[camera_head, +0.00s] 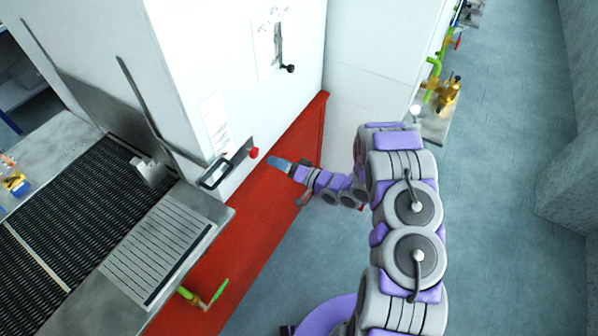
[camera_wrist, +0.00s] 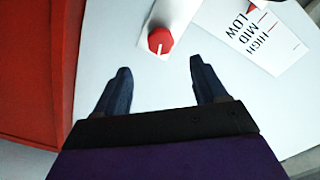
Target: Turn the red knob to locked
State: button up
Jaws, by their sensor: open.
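The red knob (camera_head: 254,152) sits on a small plate on the white cabinet's side, near its lower edge. In the wrist view the red knob (camera_wrist: 161,41) is faceted, with a white pointer line on its face, and sits at the end of a pale plate (camera_wrist: 172,14). My gripper (camera_head: 272,162) is just right of the knob in the head view. In the wrist view my gripper (camera_wrist: 160,78) is open, its two dark fingers apart and empty. The knob lies beyond the fingertips, roughly centred between them, with no visible contact.
A label (camera_wrist: 264,38) reading LOW, MID, HIGH is beside the knob. A red base panel (camera_head: 262,215) runs below. A mesh belt (camera_head: 60,215) lies left; open floor (camera_head: 500,200) is right.

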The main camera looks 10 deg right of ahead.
aim_at(257, 154)
jog(key=v, duration=0.7)
jog(key=shift+d, duration=0.2)
jog(key=shift+s+b, duration=0.1)
jog(key=shift+b, duration=0.2)
jog(key=w+a+n+b, duration=0.3)
jog(key=a+n+b, duration=0.1)
jog(key=b, duration=0.2)
jog(key=w+a+n+b, duration=0.4)
jog(key=a+n+b, duration=0.1)
jog(key=b, duration=0.1)
jog(key=w+a+n+b, duration=0.3)
jog(key=a+n+b, duration=0.1)
jog(key=b, duration=0.3)
jog(key=shift+w+a+f+n, duration=0.1)
jog(key=shift+a+f+n, duration=0.1)
jog(key=shift+a, duration=0.15)
jog(key=shift+w+a+f+n, duration=0.1)
jog(key=shift+a+n, duration=0.1)
jog(key=shift+a, duration=0.15)
jog(key=shift+c, duration=0.2)
jog(key=c, duration=1)
